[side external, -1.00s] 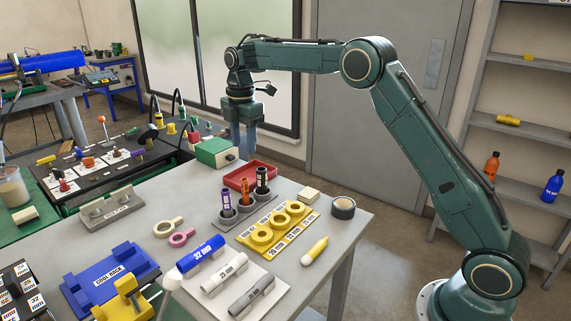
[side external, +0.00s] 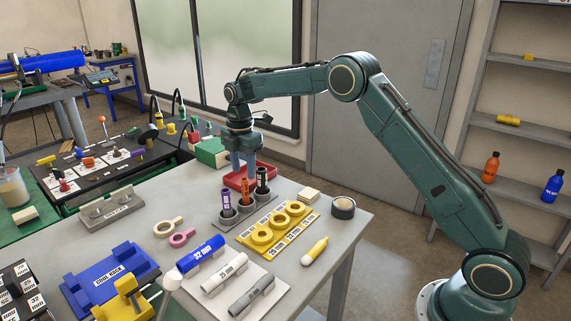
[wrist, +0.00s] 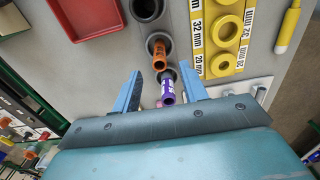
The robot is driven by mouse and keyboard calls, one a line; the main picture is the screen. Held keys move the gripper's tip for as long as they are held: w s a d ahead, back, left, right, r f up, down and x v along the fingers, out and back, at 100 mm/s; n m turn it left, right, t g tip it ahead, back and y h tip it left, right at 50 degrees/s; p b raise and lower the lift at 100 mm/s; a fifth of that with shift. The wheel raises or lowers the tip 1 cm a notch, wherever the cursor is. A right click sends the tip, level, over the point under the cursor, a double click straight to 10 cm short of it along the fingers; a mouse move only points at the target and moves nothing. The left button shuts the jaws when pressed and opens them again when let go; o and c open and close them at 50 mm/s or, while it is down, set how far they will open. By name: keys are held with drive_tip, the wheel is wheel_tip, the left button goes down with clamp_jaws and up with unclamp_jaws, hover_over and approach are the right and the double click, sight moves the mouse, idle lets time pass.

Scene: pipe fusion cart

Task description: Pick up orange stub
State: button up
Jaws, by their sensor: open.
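The orange stub (side external: 245,191) stands upright in the middle of three dark grey cups, between a purple stub (side external: 226,202) and a black stub (side external: 262,181). In the wrist view the orange stub (wrist: 159,58) shows end-on just beyond the purple stub (wrist: 168,91), between the lines of my fingers. My gripper (side external: 244,176) is open and empty, with its fingers pointing down above and behind the cups in the side view. In the wrist view my gripper (wrist: 160,78) has a finger on each side of the stubs. I cannot tell its exact height above them.
A red tray (side external: 238,182) lies behind the cups, close to my fingers. A yellow ring block (side external: 275,232) sits to the right, with a roll of tape (side external: 343,208) beyond it. A green box (side external: 212,151) stands at the back. Blue, white and grey pipes lie in front.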

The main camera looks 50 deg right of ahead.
sight(244, 179)
drive_tip(key=shift+f, duration=1)
drive_tip(key=shift+f, duration=0.1)
drive_tip(key=shift+f, duration=2.5)
drive_tip(key=shift+c, duration=0.4)
clamp_jaws()
